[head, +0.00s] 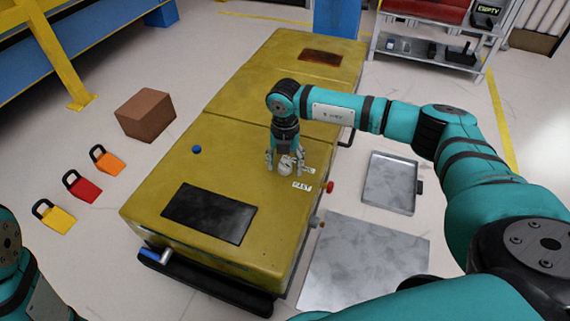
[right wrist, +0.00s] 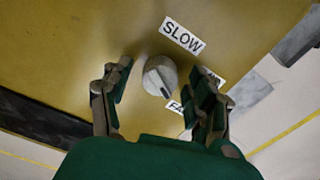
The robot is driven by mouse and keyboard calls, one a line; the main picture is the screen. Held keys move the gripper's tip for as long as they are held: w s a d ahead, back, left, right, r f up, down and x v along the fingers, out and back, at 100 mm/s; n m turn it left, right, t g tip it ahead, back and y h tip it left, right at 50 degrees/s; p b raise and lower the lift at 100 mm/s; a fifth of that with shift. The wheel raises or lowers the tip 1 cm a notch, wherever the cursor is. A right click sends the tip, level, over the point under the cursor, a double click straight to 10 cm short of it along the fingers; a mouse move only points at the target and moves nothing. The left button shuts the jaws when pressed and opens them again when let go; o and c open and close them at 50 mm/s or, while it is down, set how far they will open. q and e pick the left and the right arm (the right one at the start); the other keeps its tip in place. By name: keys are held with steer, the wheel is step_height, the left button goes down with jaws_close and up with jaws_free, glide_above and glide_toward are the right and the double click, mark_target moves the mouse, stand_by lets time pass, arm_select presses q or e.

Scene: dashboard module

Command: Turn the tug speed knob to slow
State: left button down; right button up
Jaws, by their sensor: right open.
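The tug speed knob (right wrist: 160,76) is a round pale grey dial on the yellow tug top (head: 160,180). A SLOW label (right wrist: 183,36) lies above it in the right wrist view. A label (right wrist: 177,107) reading "FA", the rest hidden, lies below right. Another label (right wrist: 213,76) is mostly hidden by a finger. The knob's dark mark faces down and right, toward the "FA" label. My right gripper (right wrist: 160,82) is open, its fingers on either side of the knob with gaps showing. It points down at the knob in the head view (head: 285,163). My left gripper is out of view.
A red button (head: 330,187) sits on the tug's right edge, close to my right gripper. A dark panel (head: 210,213) and a blue button (head: 196,149) are on the top. Colored padlock-shaped items (head: 82,186) and a brown box (head: 145,115) stand left. A shelf (head: 430,48) stands back right.

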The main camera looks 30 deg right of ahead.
steer(key=c, duration=1.1)
steer(key=shift+c, duration=0.3)
steer(key=shift+r, duration=0.1)
